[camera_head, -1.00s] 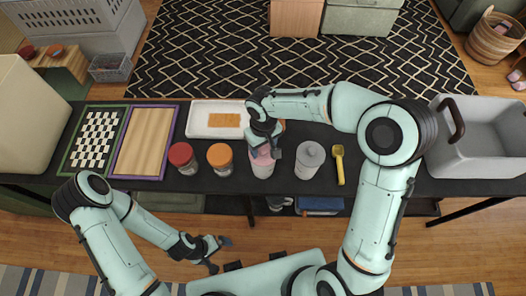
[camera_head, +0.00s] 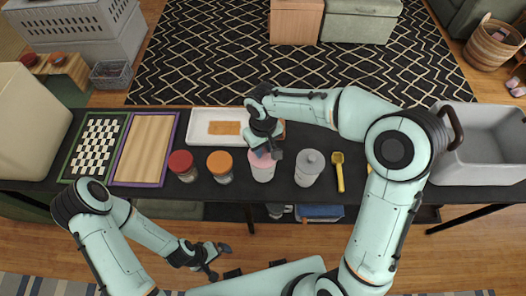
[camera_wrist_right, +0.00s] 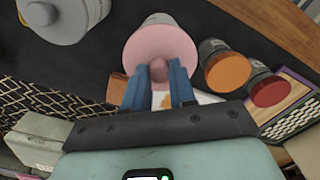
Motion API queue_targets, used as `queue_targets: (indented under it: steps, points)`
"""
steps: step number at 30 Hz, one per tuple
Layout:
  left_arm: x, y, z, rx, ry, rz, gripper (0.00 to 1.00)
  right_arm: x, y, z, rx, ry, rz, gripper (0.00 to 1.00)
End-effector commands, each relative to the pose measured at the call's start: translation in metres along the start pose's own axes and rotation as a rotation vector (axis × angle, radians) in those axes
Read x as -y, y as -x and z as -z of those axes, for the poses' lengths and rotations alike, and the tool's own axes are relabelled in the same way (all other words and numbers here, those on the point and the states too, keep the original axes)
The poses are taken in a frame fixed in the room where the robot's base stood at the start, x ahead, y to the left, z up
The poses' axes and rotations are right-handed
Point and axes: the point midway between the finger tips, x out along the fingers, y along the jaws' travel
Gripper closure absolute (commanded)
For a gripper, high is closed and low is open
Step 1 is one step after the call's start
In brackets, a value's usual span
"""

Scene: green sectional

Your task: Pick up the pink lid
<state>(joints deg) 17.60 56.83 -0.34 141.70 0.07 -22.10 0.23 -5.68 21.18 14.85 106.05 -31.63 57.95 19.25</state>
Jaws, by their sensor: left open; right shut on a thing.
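The pink lid (camera_wrist_right: 160,45) is round with a small knob (camera_wrist_right: 158,72). In the wrist view it covers the top of a pale jar, and I see no clear gap between them. In the head view the pink jar (camera_head: 263,173) stands on the dark table between an orange-lidded jar and a grey canister. My right gripper (camera_head: 264,152) is over the lid, partly hiding it. In the wrist view its two blue fingers (camera_wrist_right: 158,70) are shut on the knob. My left gripper (camera_head: 213,256) is open and empty, in front of the table's near edge.
Close left of the pink jar stand the orange-lidded jar (camera_head: 220,164) and a red-lidded jar (camera_head: 182,165). The grey canister (camera_head: 309,168) and a yellow scoop (camera_head: 339,172) are on its right. A white tray (camera_head: 196,130) lies behind. A grey bin (camera_head: 478,172) is far right.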

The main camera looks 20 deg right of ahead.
Motion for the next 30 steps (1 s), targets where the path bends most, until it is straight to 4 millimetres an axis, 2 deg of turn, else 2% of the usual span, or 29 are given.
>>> queue_targets:
  steps: [1,9,15,19,25,30]
  points:
    - [-0.002,0.003,0.002,-0.003,-0.001,-0.001,0.00,0.000,0.017,0.002,-0.010,0.000,-0.001,1.00]
    - [-0.009,0.015,0.010,-0.014,-0.005,-0.005,0.00,0.000,0.097,0.002,-0.011,0.001,-0.001,1.00]
    - [-0.014,0.022,0.017,-0.022,-0.008,-0.008,0.00,0.000,0.141,0.002,-0.008,0.001,-0.001,1.00]
    - [-0.016,0.026,0.019,-0.026,-0.009,-0.009,0.00,0.001,0.157,0.001,-0.006,0.001,0.000,1.00]
    - [-0.017,0.027,0.021,-0.027,-0.010,-0.009,0.00,0.001,0.165,0.000,-0.002,-0.021,0.000,1.00]
    - [-0.017,0.027,0.021,-0.028,-0.010,-0.010,0.00,0.001,0.165,0.000,-0.002,-0.245,-0.001,1.00]
